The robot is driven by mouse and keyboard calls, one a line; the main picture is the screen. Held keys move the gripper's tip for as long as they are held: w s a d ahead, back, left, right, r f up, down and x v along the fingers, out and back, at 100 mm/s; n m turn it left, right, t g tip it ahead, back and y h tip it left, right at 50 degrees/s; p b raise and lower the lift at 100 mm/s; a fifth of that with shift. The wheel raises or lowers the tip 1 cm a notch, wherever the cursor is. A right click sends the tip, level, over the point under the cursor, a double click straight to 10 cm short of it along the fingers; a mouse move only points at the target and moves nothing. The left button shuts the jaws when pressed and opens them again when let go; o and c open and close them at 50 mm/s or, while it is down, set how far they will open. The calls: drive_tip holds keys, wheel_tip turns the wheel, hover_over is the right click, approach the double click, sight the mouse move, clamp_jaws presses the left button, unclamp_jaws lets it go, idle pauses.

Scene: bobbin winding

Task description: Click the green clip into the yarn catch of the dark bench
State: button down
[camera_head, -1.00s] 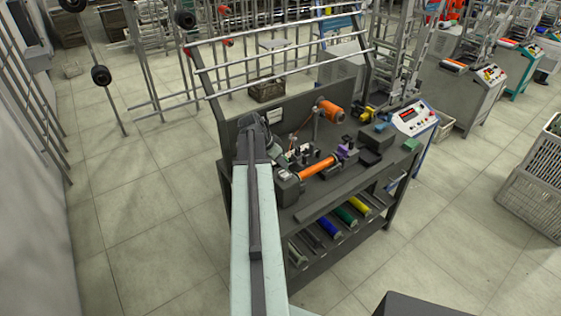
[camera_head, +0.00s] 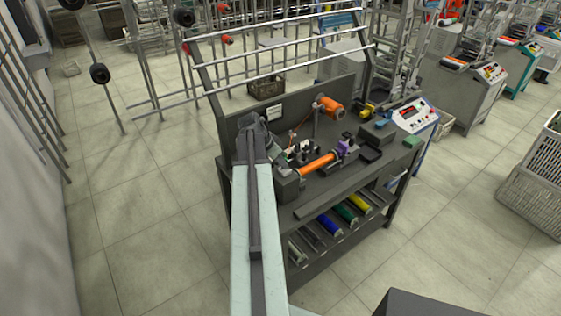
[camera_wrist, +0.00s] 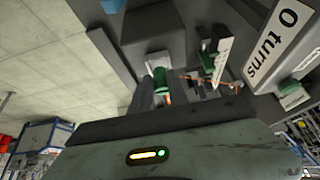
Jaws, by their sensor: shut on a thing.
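The dark bench (camera_head: 318,196) stands at mid-picture in the head view, with an orange bobbin (camera_head: 318,164) on its top. My arm reaches to the bench's left part, and my gripper's fingertips are hidden there. In the wrist view my gripper (camera_wrist: 161,92) is shut on a small green piece, which I take for the green clip (camera_wrist: 161,80). Another green piece (camera_wrist: 208,63) sits to the right beside a white plate. I cannot tell which part is the yarn catch, or whether the clip touches it.
A sign reading "0 turns" (camera_wrist: 279,42) is close at the right of the wrist view. An orange cone (camera_head: 330,110) stands at the bench's back. Coloured spools lie on the lower shelf (camera_head: 300,262). A control panel (camera_head: 410,116) stands right.

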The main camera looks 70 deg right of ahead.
drive_tip(key=shift+f+b, duration=0.9)
drive_tip(key=shift+f, duration=0.1)
drive_tip(key=c, duration=1.2)
unclamp_jaws()
drive_tip(key=shift+r, duration=0.15)
drive_tip(key=p+v, duration=0.7)
drive_tip(key=shift+a+r, duration=0.15)
drive_tip(key=shift+r, duration=0.15)
